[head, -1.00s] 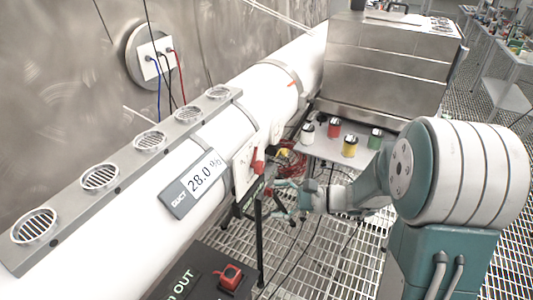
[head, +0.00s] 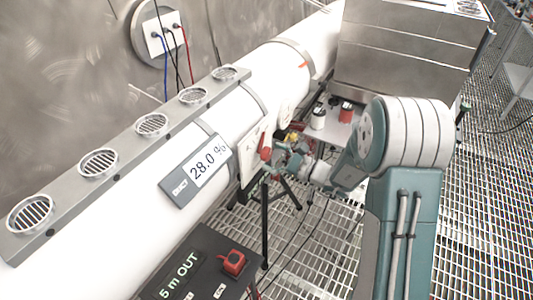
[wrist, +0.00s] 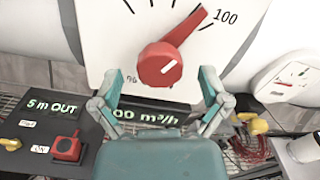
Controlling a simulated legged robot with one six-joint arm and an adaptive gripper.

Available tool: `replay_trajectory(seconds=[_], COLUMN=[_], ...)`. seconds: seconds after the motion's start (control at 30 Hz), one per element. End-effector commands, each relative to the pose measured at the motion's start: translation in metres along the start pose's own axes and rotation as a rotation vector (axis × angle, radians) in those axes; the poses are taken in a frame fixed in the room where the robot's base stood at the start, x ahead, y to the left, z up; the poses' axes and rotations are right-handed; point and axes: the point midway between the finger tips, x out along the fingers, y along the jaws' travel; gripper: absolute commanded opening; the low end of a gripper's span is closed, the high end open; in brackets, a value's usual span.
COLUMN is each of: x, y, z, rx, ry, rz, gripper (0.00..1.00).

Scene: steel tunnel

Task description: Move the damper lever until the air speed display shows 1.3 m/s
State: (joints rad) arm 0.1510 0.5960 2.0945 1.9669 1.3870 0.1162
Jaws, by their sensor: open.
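The red damper lever (wrist: 172,58) is a round hub with a tapered arm on a white dial plate (wrist: 105,35). Its arm points up and right, close to the 100 mark. The lever also shows in the head view (head: 265,152). My gripper (wrist: 157,85) is open, its fingers on either side below the hub; contact cannot be told. In the head view my gripper (head: 292,160) is just right of the dial plate. The duct display (head: 202,171) reads 28.0 %. A green display (wrist: 148,116) reading "00 m³/h" is partly hidden by my gripper.
A black box (head: 205,262) with a "5 m OUT" display and a red switch (head: 233,262) stands in front of the white duct (head: 120,225). A small table (head: 322,142) with jars is behind my gripper. Cables hang nearby. Grating floor is open in front.

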Motion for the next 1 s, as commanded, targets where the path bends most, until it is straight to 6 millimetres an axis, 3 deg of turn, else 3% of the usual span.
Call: replay_trajectory(seconds=[0.2,0.47,0.67,1.0], x=[0.019,0.021,0.02,0.021], y=[0.0,0.0,0.0,0.0], z=[0.0,0.0,0.0,0.0], rx=[0.0,0.0,0.0,-0.068], ry=[0.0,0.0,0.0,0.0], rz=[0.001,0.0,0.0,0.0], gripper=[0.95,0.95,0.12,0.13])
